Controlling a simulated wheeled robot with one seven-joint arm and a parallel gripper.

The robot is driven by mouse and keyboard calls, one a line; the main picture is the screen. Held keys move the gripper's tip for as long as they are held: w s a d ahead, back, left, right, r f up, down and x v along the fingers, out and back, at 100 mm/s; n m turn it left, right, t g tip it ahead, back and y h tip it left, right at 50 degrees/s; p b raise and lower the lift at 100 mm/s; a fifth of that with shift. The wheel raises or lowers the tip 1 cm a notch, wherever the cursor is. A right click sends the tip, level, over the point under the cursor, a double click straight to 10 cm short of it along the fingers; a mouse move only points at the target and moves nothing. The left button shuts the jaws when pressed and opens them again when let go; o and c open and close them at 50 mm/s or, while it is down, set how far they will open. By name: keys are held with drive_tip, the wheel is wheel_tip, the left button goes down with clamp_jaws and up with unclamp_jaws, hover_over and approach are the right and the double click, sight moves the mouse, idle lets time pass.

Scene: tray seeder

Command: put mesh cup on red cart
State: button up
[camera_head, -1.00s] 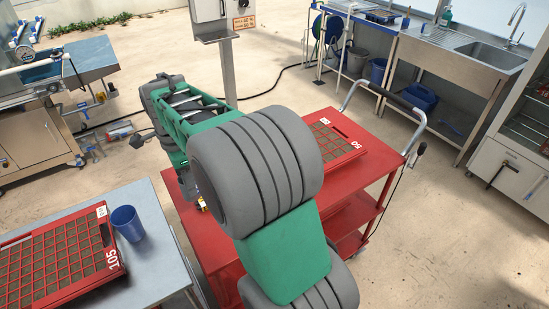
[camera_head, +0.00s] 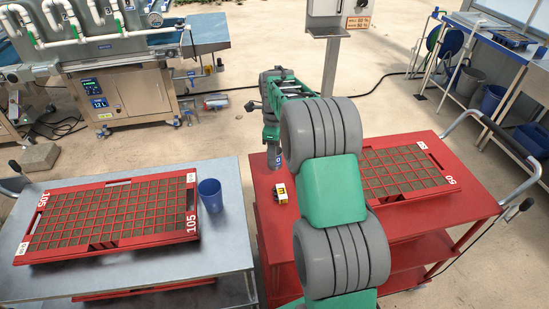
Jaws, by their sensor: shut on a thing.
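The red cart (camera_head: 470,195) stands at the right, with its top shelf below my arm. My gripper (camera_head: 273,146) points down over the far left part of that shelf. It is shut on a small dark grey thing (camera_head: 274,160), likely the mesh cup, but its shape is hard to make out. The fingertips are mostly hidden. I cannot tell whether the grey thing touches the shelf. A blue cup (camera_head: 210,196) stands upright on the grey table (camera_head: 225,255) at the left, apart from my gripper.
A red tray (camera_head: 440,180) marked 50 fills the cart's right part, partly behind my arm. A red tray (camera_head: 110,241) marked 105 lies on the table. A grey post (camera_head: 329,68) stands behind the cart.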

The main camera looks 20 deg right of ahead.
drive_tip(key=w+f, duration=0.1)
drive_tip(key=w+d+f+p, duration=0.1)
drive_tip(key=w+f, duration=0.1)
drive_tip(key=shift+f, duration=0.3)
wheel_tip(320, 180, down, 3)
drive_tip(key=shift+w+d+f+p, duration=0.1)
drive_tip(key=shift+w+f+p, duration=0.05)
drive_tip(key=shift+p, duration=0.6)
drive_tip(key=shift+f, duration=0.2)
drive_tip(key=o, duration=1.4)
drive_tip(key=shift+c, duration=0.2)
